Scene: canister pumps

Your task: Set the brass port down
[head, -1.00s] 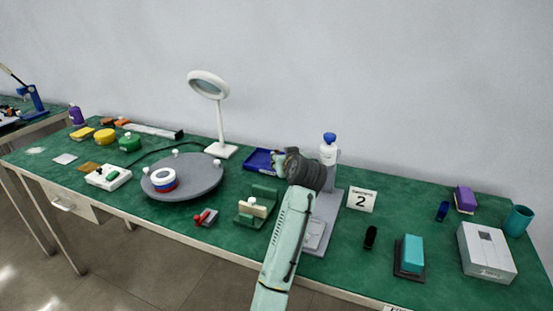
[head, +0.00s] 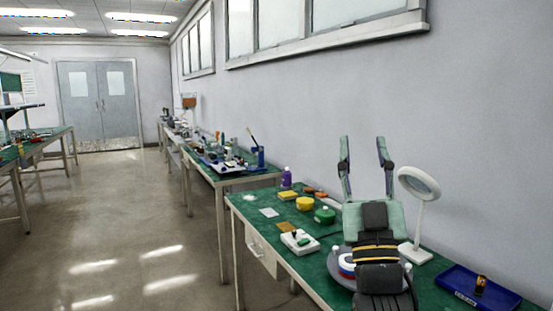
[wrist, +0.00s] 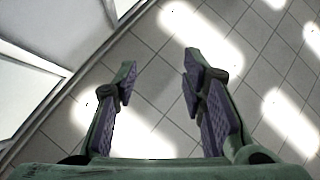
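My gripper (head: 366,160) is raised over the bench in the head view, fingers pointing up and spread wide. The wrist view shows the fingers (wrist: 160,95) apart with nothing between them. A small dark and brass-coloured piece, apparently the brass port (head: 481,284), stands in the blue tray (head: 462,283) at the lower right of the head view. My gripper is well left of it and not touching it. The piece's finer shape is too small to tell.
My wrist partly hides the grey turntable (head: 338,276) with its white, red and blue ring. A magnifier lamp (head: 419,184) stands close right of my gripper. Wall behind.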

